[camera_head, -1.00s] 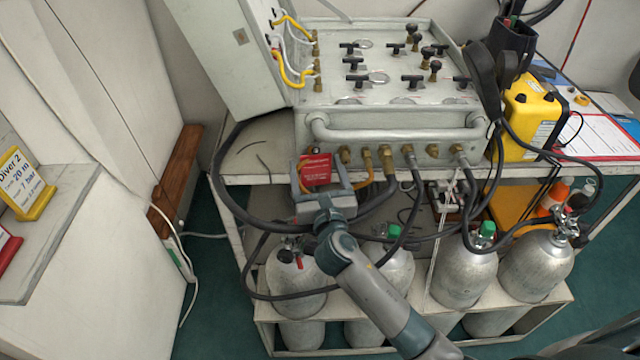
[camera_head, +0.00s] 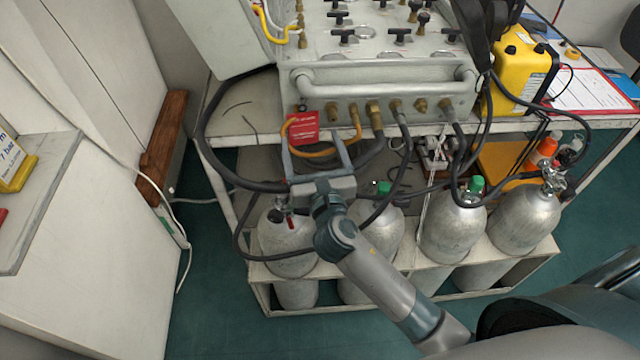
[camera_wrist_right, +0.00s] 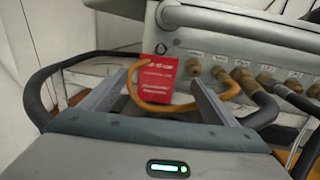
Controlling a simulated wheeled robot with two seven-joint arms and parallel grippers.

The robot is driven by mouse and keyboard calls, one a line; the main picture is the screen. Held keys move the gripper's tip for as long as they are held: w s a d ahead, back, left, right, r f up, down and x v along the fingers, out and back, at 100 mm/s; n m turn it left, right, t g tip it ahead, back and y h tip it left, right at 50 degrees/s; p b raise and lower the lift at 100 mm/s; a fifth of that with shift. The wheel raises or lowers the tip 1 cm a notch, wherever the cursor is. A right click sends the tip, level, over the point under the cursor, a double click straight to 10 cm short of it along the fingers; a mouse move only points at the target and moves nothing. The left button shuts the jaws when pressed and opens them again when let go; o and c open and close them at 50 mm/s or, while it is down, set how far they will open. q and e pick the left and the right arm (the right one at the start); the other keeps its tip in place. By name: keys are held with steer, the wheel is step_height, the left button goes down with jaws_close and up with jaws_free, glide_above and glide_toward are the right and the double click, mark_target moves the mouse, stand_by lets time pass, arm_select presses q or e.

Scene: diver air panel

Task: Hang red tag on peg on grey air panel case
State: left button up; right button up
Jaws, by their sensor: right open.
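The red tag (camera_head: 303,128) hangs upright at the left end of the front of the grey air panel case (camera_head: 350,62), clear of my fingers. It also shows in the wrist view (camera_wrist_right: 155,72). A small dark peg-like piece (camera_wrist_right: 161,48) shows at its top edge; how the tag's hole sits on it is too small to tell. My right gripper (camera_head: 313,143) is open and empty, just in front of and below the tag, one finger to each side in the wrist view (camera_wrist_right: 158,88). My left gripper is out of view.
An orange hose (camera_head: 318,154) loops across the tag's lower part, close to my fingers. Brass fittings (camera_head: 375,113) and black hoses run right of it. Silver cylinders (camera_head: 285,240) stand below. A yellow box (camera_head: 515,75) is at the right.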

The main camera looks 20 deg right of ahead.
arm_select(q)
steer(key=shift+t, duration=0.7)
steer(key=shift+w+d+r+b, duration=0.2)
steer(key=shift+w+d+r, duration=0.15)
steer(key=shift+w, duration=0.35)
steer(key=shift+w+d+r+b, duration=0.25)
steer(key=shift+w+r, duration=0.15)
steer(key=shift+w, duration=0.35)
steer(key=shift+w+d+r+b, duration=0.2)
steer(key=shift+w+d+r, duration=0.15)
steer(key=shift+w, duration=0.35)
arm_select(e)
steer(key=s+a, duration=0.2)
steer(key=s, duration=0.8)
steer(key=shift+s, duration=0.4)
steer(key=shift+f, duration=0.2)
